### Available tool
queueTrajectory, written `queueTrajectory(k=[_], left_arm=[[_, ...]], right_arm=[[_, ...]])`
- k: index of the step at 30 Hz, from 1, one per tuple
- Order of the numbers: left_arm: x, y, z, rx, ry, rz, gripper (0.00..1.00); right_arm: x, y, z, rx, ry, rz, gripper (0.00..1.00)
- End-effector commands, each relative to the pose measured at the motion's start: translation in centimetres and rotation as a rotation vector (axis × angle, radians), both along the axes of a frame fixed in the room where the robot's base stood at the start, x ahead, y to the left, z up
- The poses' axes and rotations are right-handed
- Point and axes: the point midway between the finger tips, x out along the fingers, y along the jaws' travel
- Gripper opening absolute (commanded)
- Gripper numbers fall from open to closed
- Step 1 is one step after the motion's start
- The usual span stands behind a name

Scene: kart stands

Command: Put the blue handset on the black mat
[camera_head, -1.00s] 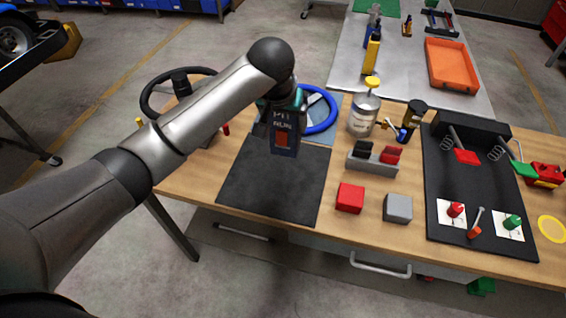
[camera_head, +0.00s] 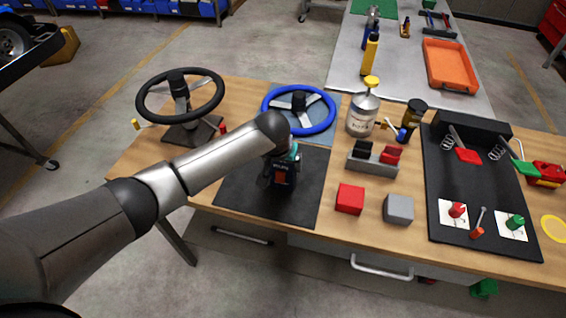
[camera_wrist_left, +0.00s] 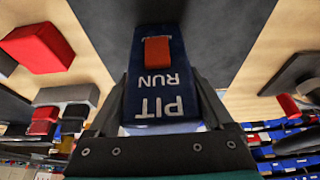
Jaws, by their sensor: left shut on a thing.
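The blue handset (camera_wrist_left: 158,60) has white "PIT RUN" lettering and an orange-red patch; it fills the middle of the left wrist view. My left gripper (camera_head: 281,180) is shut on the handset, with a finger on each side of it. In the head view the handset is mostly hidden by my gripper and appears small and dark. The black mat (camera_head: 245,190) lies flat on the wooden table, and the gripper and handset are over its middle. I cannot tell whether the handset touches the mat. My right gripper is not in view.
A red block (camera_head: 349,198) and a grey block (camera_head: 398,208) sit right of the mat. A black steering wheel (camera_head: 180,95) is at the back left.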

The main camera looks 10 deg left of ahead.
Motion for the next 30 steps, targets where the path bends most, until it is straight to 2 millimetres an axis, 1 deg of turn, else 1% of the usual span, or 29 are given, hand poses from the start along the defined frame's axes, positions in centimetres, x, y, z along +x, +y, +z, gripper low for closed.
queueTrajectory(k=[4, 7, 8, 11, 12, 19, 23, 26, 30], left_arm=[[0.1, -0.1, 0.1, -0.001, -0.002, 0.000, 0.11], [0.0, -0.1, -0.2, -0.001, -0.001, 0.000, 0.11], [0.0, 0.0, -0.3, 0.000, 0.001, 0.000, 0.86], [0.0, 0.0, -0.3, 0.000, 0.001, 0.000, 0.97], [0.0, 0.0, -0.3, 0.000, 0.001, 0.000, 1.00], [0.0, 0.0, -0.2, 0.000, 0.000, 0.000, 1.00], [-0.1, 0.0, 0.5, -0.001, 0.000, -0.001, 1.00], [-0.5, 0.0, 1.5, -0.001, 0.000, -0.002, 1.00], [-1.3, 0.0, 3.6, -0.001, -0.001, -0.002, 1.00]], right_arm=[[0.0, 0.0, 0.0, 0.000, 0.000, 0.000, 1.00], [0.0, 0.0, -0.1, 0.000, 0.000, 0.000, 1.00], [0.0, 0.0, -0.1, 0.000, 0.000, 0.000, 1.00], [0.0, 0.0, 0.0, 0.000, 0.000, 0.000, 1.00], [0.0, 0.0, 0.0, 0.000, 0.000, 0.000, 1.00], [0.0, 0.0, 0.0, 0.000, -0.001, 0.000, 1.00], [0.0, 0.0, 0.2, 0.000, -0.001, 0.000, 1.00], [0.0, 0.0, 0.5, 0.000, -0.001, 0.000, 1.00], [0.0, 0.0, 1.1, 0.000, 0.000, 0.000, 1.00]])
